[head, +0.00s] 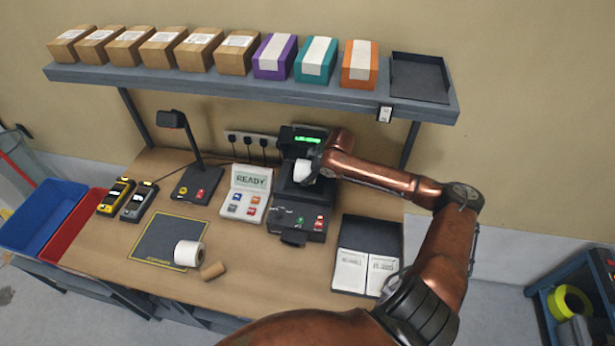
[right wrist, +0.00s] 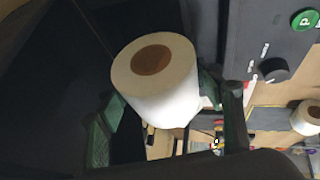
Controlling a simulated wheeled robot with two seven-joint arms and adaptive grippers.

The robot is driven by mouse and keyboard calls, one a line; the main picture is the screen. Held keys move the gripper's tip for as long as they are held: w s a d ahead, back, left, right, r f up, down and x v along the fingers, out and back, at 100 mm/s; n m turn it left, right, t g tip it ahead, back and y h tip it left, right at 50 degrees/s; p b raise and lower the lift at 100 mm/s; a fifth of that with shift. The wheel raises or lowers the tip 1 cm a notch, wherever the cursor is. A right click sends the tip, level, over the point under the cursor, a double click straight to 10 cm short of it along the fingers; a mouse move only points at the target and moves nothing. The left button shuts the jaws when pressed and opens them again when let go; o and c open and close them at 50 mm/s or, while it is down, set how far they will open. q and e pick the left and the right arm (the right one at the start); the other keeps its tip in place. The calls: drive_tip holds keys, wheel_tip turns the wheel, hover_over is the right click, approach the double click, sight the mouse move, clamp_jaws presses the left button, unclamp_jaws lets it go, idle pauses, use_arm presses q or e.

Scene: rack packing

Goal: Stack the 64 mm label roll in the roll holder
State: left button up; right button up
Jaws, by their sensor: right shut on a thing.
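A white label roll (right wrist: 165,85) with a brown core sits between the green-padded fingers of my right gripper (right wrist: 168,118), which is shut on it. In the head view my right gripper (head: 318,164) holds this roll (head: 302,171) at the black label printer (head: 298,222), by its upper part. The roll holder is not clearly made out there; arm and roll cover part of it. I cannot tell whether the roll touches the printer. A second white roll (head: 188,254) lies on its side at the dark mat's front right corner. Roll widths cannot be read. My left gripper is not in view.
A loose brown core (head: 213,271) lies by the mat (head: 165,236). A READY panel (head: 249,180) stands left of the printer, a black tray with cards (head: 368,242) right of it. A shelf (head: 220,84) with boxes hangs above. The table's front middle is clear.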

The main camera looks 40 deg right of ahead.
drive_tip(key=shift+f, duration=1.5)
drive_tip(key=shift+f+p, duration=0.15)
drive_tip(key=shift+p, duration=0.15)
drive_tip(key=o, duration=1.6)
drive_tip(key=shift+f, duration=0.1)
drive_tip(key=shift+s+d+r, duration=0.1)
drive_tip(key=shift+s+r, duration=0.05)
drive_tip(key=shift+r, duration=0.35)
drive_tip(key=v, duration=0.2)
drive_tip(key=shift+s+r, duration=0.1)
drive_tip(key=shift+s, duration=0.35)
drive_tip(key=s, duration=0.7)
drive_tip(key=s+d, duration=0.1)
drive_tip(key=s, duration=0.3)
drive_tip(key=shift+s+r, duration=0.1)
drive_tip(key=shift+s, duration=0.05)
